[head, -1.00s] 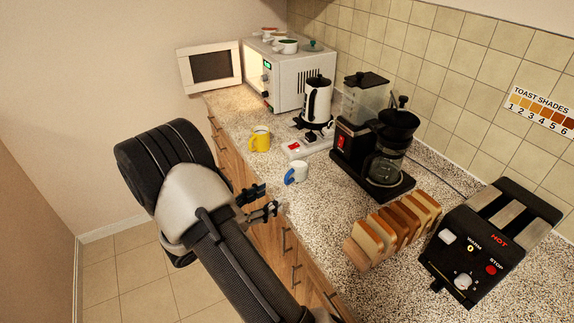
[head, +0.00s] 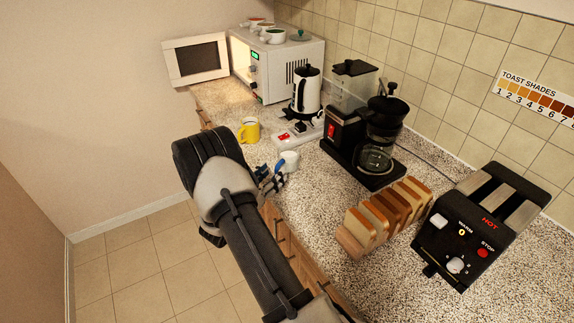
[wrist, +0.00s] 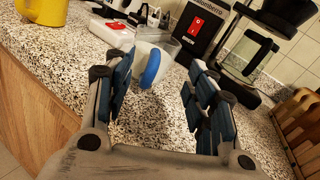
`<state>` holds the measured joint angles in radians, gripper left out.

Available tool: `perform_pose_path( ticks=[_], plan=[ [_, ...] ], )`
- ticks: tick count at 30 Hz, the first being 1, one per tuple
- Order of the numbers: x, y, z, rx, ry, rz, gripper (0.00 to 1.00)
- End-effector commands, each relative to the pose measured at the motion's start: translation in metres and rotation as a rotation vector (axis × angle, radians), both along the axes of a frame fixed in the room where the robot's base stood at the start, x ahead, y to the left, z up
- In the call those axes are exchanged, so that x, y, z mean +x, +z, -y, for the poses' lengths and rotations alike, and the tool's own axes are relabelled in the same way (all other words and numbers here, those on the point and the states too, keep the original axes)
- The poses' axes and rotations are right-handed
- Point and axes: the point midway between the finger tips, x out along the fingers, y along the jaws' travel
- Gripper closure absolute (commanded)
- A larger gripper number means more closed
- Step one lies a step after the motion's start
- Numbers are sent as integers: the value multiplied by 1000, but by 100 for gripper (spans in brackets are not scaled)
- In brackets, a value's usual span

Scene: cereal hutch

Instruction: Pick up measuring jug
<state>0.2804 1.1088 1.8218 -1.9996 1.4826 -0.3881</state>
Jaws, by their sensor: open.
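The measuring jug (head: 290,160) appears as a small pale jug with a blue handle, upright on the counter near its front edge. In the wrist view the jug (wrist: 168,52) lies ahead of and between my fingers, with its blue handle facing me. My gripper (head: 272,181) is at the counter's front edge, just short of the jug. In the wrist view my gripper (wrist: 160,88) has its fingers spread with nothing between them. In the head view the fingertips partly cover the jug's handle side.
A yellow mug (head: 248,129) stands left of the jug. Behind are a power strip (head: 297,136), a kettle (head: 306,92) and a coffee maker (head: 371,158). A toast rack (head: 352,244) and toaster (head: 478,235) stand to the right. The microwave (head: 289,72) has its door open.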

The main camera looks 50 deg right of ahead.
Motion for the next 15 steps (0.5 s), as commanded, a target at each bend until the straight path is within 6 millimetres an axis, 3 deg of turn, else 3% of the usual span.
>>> perform_pose_path(
  ticks=[8, 15],
  plan=[
    [4, -1, 16, 0, -1, 2, 49],
    [15, -3, 50, 0, -2, 3, 49]
  ],
)
